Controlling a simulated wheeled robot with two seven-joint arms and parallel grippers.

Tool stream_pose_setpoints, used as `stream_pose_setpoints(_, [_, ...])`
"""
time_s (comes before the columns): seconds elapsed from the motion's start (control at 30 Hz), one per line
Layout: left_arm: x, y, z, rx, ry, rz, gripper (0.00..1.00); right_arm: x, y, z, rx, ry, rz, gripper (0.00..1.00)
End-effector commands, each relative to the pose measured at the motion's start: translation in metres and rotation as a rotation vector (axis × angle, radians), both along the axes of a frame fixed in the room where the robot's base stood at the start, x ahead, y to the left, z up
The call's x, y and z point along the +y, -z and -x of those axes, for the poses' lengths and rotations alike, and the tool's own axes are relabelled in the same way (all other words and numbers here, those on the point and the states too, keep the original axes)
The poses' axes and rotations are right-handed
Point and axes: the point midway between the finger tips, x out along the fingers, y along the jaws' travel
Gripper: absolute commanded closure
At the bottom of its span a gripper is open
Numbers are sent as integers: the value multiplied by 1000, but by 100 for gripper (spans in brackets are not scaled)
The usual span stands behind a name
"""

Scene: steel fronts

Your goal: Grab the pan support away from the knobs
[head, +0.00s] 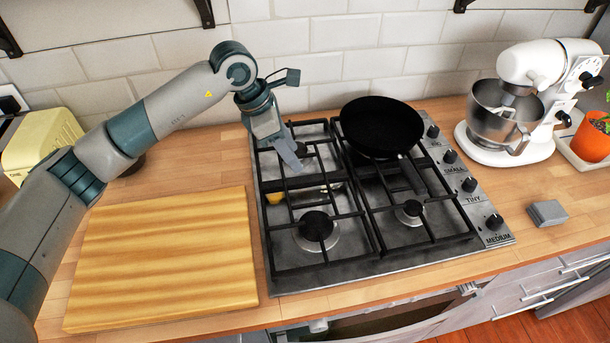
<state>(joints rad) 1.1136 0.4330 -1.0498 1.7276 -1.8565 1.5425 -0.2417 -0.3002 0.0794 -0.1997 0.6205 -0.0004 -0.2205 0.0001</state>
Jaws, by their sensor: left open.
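The gas hob (292,282) is set in the wooden counter, with its knobs (470,184) along the right side. The pan support away from the knobs is the left black grate (316,207), lying over the left burners. The other pan support (425,217) lies on the right, nearer the knobs, under a black pan (381,125). My left gripper (289,155) is open above the rear part of the left grate and hides some of its bars. I cannot tell whether its fingers touch a bar. My right gripper is not in view.
A wooden board (165,255) lies left of the hob. A yellow object (275,197) shows low at the left grate's left side. A white stand mixer (530,95), a small grey block (547,213) and an orange pot (590,140) stand right. A tiled wall is behind.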

Motion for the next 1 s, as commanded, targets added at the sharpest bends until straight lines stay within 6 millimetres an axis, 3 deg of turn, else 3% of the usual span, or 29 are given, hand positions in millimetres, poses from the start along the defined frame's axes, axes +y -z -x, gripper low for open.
stream_pose_setpoints(0.1, [-8,17,0,4,1,0,58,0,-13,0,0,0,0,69])
stream_pose_setpoints(0.33, [-17,41,-3,1,1,0,58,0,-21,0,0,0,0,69])
stream_pose_setpoints(0.77, [-18,45,-3,1,1,0,58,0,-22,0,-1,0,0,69])
stream_pose_setpoints(1.0, [-21,57,1,4,-1,0,58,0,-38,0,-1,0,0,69])
